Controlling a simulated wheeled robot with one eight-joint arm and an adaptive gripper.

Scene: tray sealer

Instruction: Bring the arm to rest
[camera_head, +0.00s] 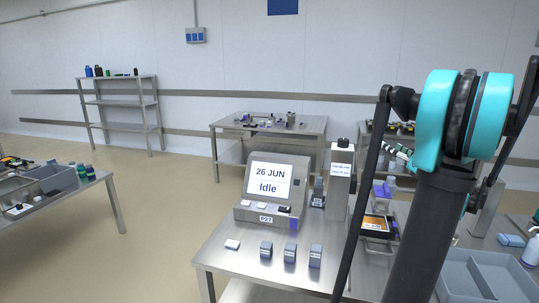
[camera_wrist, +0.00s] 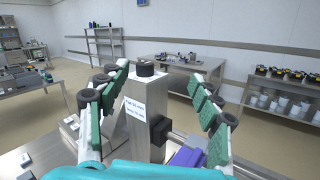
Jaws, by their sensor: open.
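My gripper (camera_wrist: 158,76) is open and empty in the wrist view, with its green-padded fingers spread wide to either side. Between the fingers, further off, a grey post (camera_wrist: 170,93) with a black cap and a printed label shows. In the head view my teal-jointed arm stands at the right, and the gripper (camera_head: 397,152) shows only in part beside it. The same post (camera_head: 339,180) stands on the steel table (camera_head: 222,262) left of my arm. The machine's screen (camera_head: 269,180) reads "26 JUN Idle".
Several small grey blocks (camera_head: 289,253) lie along the table's front. An orange-topped tray (camera_head: 377,224) sits close to my arm, partly hidden. A grey divided bin (camera_head: 478,276) is at the lower right. Open floor (camera_head: 150,240) lies at the left, between the tables.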

